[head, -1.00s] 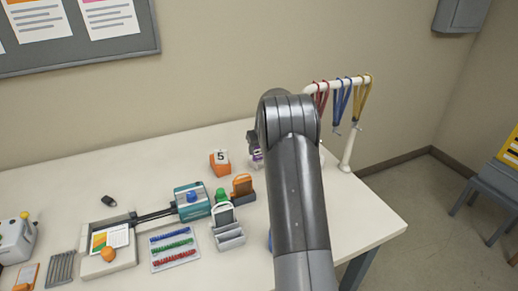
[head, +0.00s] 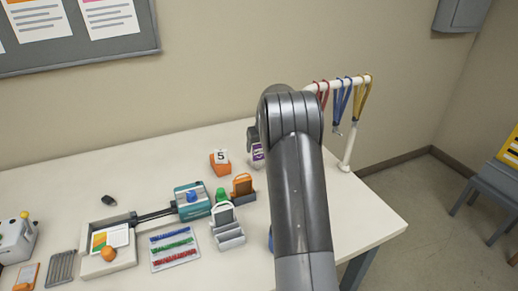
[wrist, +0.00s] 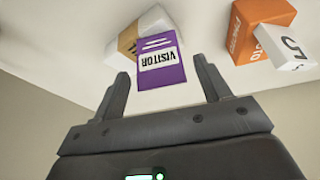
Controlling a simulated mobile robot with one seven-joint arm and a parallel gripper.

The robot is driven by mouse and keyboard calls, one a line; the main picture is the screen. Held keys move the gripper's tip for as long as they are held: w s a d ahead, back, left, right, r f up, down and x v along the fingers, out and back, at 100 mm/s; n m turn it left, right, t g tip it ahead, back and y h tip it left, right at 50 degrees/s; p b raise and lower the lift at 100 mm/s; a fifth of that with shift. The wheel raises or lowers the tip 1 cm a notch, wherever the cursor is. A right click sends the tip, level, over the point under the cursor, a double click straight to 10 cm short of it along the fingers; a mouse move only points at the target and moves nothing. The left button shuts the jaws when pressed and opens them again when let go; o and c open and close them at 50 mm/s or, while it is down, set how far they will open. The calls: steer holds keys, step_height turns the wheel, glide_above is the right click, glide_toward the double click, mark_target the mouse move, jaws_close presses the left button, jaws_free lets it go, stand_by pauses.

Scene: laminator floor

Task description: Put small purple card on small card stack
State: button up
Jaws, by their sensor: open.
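The small purple card (wrist: 162,65) is purple and white and reads "VISITOR". In the wrist view it lies between my two fingers, with a gap on each side. My gripper (wrist: 163,70) is open around it. A white and orange-tan block (wrist: 128,40) is right behind the card's far end; I cannot tell whether the card rests on it or whether it is the small card stack. In the head view the card (head: 257,154) shows just left of my arm, and my gripper (head: 252,135) is mostly hidden behind the arm.
An orange block (head: 219,168) with a white "5" tag stands left of the card; it also shows in the wrist view (wrist: 258,35). An orange holder (head: 242,185), a teal box (head: 192,204) and a lanyard rack (head: 348,155) stand nearby. The table's back left is mostly clear.

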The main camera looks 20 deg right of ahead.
steer(key=v, duration=1)
steer(key=s+a+r, duration=0.8)
steer(key=s, duration=0.1)
steer(key=s+a+r, duration=0.1)
steer(key=s+a, duration=0.2)
steer(key=s, duration=0.4)
steer(key=s+a+r+t, duration=0.1)
steer(key=s+a, duration=0.3)
steer(key=s, duration=0.3)
steer(key=s+a+r, duration=0.2)
steer(key=s+a, duration=0.1)
steer(key=s, duration=0.4)
steer(key=s+a+f, duration=0.1)
steer(key=s+f, duration=0.1)
steer(key=s, duration=0.4)
steer(key=s+a+f, duration=0.2)
steer(key=s+f, duration=0.1)
steer(key=s, duration=0.3)
steer(key=shift+s, duration=0.35)
